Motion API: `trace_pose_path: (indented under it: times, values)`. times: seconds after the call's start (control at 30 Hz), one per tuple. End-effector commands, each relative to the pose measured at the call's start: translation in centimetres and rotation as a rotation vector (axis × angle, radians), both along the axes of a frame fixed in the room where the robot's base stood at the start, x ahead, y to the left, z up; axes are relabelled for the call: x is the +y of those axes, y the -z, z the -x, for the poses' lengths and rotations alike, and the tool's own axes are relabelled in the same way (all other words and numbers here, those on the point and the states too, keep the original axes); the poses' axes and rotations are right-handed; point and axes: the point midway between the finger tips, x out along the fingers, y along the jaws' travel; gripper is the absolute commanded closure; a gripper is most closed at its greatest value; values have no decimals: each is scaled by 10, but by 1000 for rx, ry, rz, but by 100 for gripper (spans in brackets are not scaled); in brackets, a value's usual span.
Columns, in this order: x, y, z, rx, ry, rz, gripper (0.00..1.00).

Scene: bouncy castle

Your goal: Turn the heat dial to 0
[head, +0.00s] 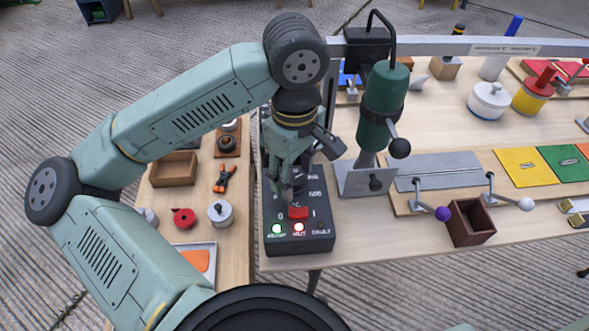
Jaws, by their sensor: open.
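A black control box (300,247) stands near the front left corner of the large table. Its front carries a red switch (298,213), a green lamp (277,229) and a lit reddish lamp (299,227). White markings show on its upper face on both sides of my gripper. My gripper (286,188) points down over the upper part of this face, open. The gripper covers the middle of the face, so I cannot clearly make out the heat dial or its setting. I cannot tell whether the fingers touch it.
A green drill-like tool (383,105) on a stand rises just right of the box. A small brown box (470,222) and levers with purple and white knobs lie further right. A side table on the left holds a wooden tray (174,169), orange-handled tool (223,178) and white pot (220,213).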

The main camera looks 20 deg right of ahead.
Motion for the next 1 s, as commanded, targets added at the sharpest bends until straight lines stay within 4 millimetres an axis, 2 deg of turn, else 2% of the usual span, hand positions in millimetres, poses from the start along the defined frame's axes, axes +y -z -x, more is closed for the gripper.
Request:
trace_pose_path:
  times: [0.3, 1.0]
  values:
    - [0, 2, 0, 1, 0, 1, 54]
    - [0, 2, 0, 1, 0, 1, 100]
